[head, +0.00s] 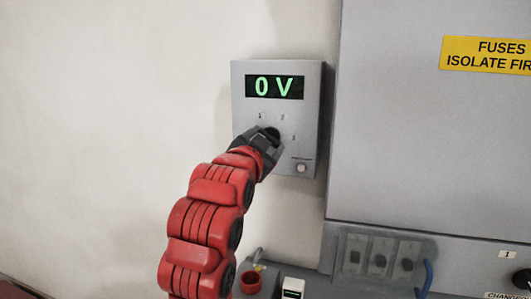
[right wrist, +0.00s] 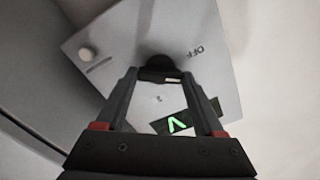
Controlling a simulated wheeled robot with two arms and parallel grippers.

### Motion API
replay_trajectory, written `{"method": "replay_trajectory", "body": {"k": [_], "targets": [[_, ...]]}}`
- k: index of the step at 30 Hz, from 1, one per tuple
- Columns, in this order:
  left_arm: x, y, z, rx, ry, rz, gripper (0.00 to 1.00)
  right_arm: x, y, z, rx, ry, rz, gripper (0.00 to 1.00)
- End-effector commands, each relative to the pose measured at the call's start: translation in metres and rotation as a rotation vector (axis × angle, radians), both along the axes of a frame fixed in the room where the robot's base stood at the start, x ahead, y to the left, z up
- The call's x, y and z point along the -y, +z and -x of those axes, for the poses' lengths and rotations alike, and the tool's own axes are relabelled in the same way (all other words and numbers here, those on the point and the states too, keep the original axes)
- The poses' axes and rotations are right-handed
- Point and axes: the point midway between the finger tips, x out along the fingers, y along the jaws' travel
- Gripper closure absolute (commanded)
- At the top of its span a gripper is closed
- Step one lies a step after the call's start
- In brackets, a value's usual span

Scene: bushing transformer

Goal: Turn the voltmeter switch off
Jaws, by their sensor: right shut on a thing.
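The voltmeter (head: 308,100) is a grey box on the wall, and its green display (head: 274,87) reads 0 V. Its switch is a round black knob, mostly hidden by my gripper in the head view. In the right wrist view the knob (right wrist: 157,62) sits between my fingertips, with a small white mark on its near side. The OFF label (right wrist: 196,52) is to the right of the knob there. My right gripper (head: 270,136) is shut on the knob; it also shows in the right wrist view (right wrist: 160,76). My left gripper is out of view.
A small round button (head: 301,168) is at the voltmeter's lower right. A large grey cabinet (head: 420,150) with a yellow fuse sign (head: 487,55) stands to the right. Several small switches (head: 381,256) and a blue cable (head: 427,277) are below it. The wall at left is clear.

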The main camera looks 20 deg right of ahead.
Motion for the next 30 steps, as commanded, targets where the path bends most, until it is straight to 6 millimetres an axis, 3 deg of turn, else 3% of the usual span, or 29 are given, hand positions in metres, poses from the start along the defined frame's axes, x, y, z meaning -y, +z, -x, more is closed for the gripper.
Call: {"method": "replay_trajectory", "body": {"k": [15, 30], "targets": [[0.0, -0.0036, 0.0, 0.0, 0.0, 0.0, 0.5, -0.0002, -0.0015, -0.0005, -0.248, -0.002, 0.357, 0.86], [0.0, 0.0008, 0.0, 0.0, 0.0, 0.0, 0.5, -0.0003, -0.0019, -0.0006, -0.339, 0.001, 0.49, 0.86]]}}
